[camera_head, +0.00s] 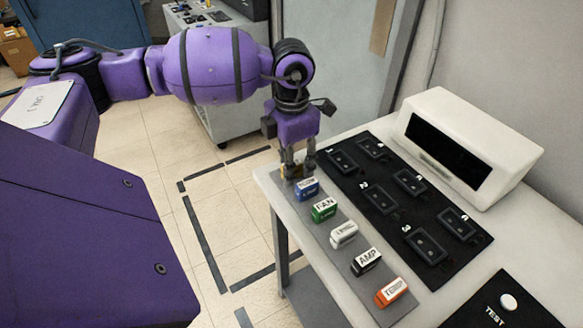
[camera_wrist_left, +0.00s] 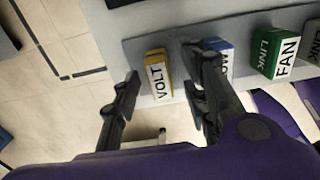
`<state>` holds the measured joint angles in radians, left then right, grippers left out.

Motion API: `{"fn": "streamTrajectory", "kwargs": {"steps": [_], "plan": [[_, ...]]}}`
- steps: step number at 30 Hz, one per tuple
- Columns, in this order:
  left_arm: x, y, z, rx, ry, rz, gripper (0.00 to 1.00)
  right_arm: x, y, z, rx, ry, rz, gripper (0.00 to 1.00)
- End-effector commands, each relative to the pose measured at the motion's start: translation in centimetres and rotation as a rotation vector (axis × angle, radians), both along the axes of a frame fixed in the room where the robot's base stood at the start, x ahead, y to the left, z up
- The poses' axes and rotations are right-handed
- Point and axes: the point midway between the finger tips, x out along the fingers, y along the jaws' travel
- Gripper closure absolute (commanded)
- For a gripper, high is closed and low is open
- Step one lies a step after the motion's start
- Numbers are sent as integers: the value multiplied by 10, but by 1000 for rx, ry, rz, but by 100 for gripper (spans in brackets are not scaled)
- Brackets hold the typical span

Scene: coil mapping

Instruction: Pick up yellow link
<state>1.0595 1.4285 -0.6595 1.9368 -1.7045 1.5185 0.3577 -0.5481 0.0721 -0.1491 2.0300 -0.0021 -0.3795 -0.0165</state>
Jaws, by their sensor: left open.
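The yellow link (camera_wrist_left: 158,76), labelled VOLT, lies at the end of the row on the grey strip. In the head view the yellow link (camera_head: 291,172) is mostly hidden behind my left gripper's fingers. My left gripper (camera_head: 298,168) points down over that end of the strip. In the left wrist view the open left gripper (camera_wrist_left: 164,85) has one finger on each side of the yellow link, with visible gaps. Its right finger partly covers the blue link (camera_wrist_left: 222,46). Whether the fingertips reach down to the link's height I cannot tell. My right gripper is not in view.
Green (camera_head: 324,209), white (camera_head: 343,235), black (camera_head: 366,261) and orange (camera_head: 391,292) links continue along the grey strip (camera_head: 378,305). A black panel with several sockets (camera_head: 381,198) lies beside it. A white box (camera_head: 470,145) stands behind. A TEST button (camera_head: 508,302) is at bottom right.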

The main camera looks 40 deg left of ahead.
Motion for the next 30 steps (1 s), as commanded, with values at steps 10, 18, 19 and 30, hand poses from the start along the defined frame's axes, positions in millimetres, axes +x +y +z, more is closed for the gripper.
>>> {"fn": "streamTrajectory", "kwargs": {"steps": [10,18,19,30], "plan": [[0,0,-6,0,-1,0,65,3,1,1,2,-5,1,60],[0,0,-6,0,-1,0,100,2,1,0,1,-3,2,60],[0,0,-6,0,-1,0,100,2,1,0,1,-2,2,60],[0,0,-2,0,-1,0,100,0,1,-2,1,2,2,60]]}}
